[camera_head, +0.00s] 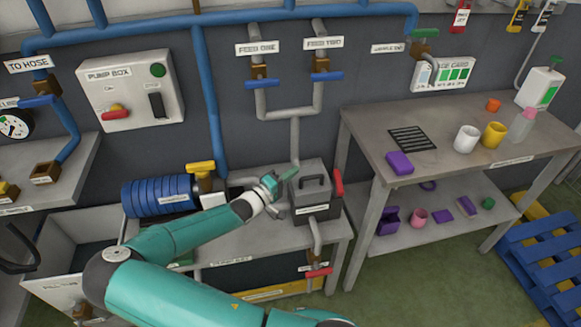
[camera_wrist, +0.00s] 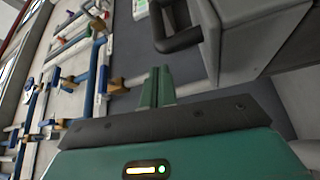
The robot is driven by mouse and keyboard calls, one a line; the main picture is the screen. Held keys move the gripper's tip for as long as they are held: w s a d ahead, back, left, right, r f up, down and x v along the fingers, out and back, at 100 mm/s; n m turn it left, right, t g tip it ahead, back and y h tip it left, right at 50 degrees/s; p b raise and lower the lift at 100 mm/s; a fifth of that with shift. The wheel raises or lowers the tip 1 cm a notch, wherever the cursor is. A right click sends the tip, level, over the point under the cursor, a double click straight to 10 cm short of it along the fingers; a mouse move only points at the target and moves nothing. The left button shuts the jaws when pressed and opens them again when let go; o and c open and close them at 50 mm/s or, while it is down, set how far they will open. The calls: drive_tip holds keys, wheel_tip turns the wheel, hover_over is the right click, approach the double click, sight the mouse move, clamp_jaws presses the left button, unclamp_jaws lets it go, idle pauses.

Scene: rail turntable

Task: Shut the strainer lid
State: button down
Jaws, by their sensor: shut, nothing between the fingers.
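The strainer is a grey box (camera_head: 322,200) with a label on its front, on the low bench in the head view. Its lid (camera_head: 309,170) carries a dark handle (camera_head: 315,180); I cannot tell how far the lid is raised. In the wrist view the dark handle (camera_wrist: 183,42) and the grey body (camera_wrist: 235,35) fill the upper right. My gripper (camera_head: 291,172) is shut and empty, just left of the lid and handle. Its green fingertips (camera_wrist: 157,75) point toward the wall below and left of the handle, with no clear contact visible.
A red lever (camera_head: 338,183) stands at the box's right side, and a red-handled valve (camera_head: 318,272) hangs below. A grey feed pipe (camera_head: 295,135) descends behind. A workbench (camera_head: 365,125) stands right.

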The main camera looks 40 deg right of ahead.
drive_tip(key=shift+s+a+f, duration=0.3)
drive_tip(key=shift+s+f, duration=0.2)
drive_tip(key=shift+s, duration=0.05)
idle(0.4)
